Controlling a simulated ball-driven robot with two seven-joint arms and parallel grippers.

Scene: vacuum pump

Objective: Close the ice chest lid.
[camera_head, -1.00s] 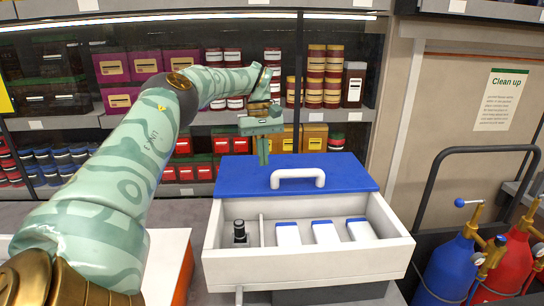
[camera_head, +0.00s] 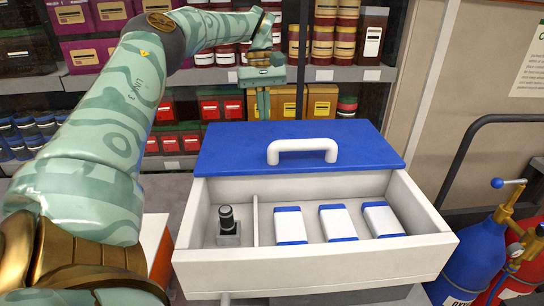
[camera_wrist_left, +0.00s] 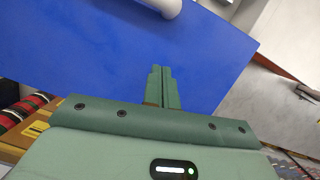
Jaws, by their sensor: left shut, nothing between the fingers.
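The ice chest (camera_head: 318,268) is a white box, open at the top, in the middle of the head view. Its blue lid (camera_head: 230,150) with a white handle (camera_head: 302,146) is at the chest's far side, leaving the inside exposed. The lid (camera_wrist_left: 110,45) fills much of the left wrist view, with the handle (camera_wrist_left: 163,6) at the top edge. My left gripper (camera_head: 263,116) is shut and empty at the lid's far edge. Its fingers (camera_wrist_left: 160,70) show against the blue lid in the wrist view; I cannot tell whether they touch it. My right gripper is not in view.
Inside the chest are a dark cylindrical part (camera_head: 228,222) and several white-and-blue packs (camera_head: 337,222) beyond a divider. Shelves with boxes and jars (camera_head: 222,104) stand close behind. A cart with blue (camera_head: 470,262) and red gas bottles (camera_head: 522,270) stands at the right.

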